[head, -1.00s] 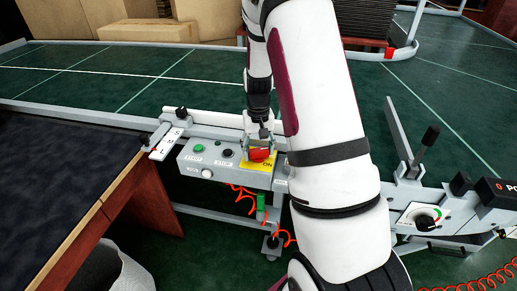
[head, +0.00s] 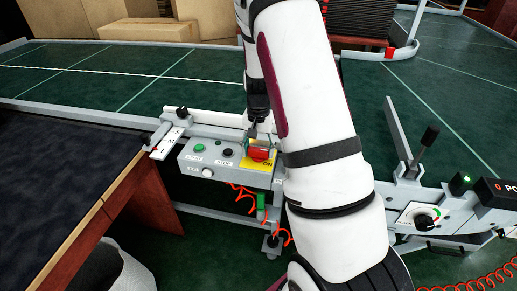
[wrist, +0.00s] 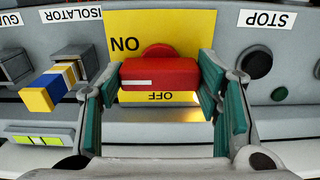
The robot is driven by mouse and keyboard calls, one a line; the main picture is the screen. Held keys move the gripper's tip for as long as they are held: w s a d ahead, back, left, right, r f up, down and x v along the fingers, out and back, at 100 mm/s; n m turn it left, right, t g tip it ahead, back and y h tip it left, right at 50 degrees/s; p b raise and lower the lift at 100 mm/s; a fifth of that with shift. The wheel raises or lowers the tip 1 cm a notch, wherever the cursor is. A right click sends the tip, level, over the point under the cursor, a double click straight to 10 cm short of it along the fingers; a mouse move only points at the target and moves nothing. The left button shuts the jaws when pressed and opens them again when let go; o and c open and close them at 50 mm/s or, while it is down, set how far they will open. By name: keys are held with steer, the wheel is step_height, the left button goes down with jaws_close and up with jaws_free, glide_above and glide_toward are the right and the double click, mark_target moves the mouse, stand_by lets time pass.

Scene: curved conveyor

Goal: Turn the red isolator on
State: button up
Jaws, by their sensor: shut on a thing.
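The red isolator handle (wrist: 160,74) lies crosswise on a yellow plate (wrist: 190,32) marked ON and OFF in the wrist view. The white line on the handle points left, to the side of the ON mark. My gripper (wrist: 161,88) is shut on the handle, with a green-padded finger at each end. In the head view the red handle (head: 260,155) shows at the right end of the grey control box (head: 222,167), with my gripper (head: 259,144) on it from above.
A green START button (head: 199,147) and a dark STOP button (head: 227,153) sit left of the isolator. A lever (head: 427,140), a dial (head: 424,222) and a lit green lamp (head: 466,177) are at the right. The green conveyor (head: 130,80) lies behind.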

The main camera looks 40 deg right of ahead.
mark_target(258, 149)
steer(key=o, duration=1.2)
steer(key=shift+c, duration=0.2)
step_height(258, 149, up, 12)
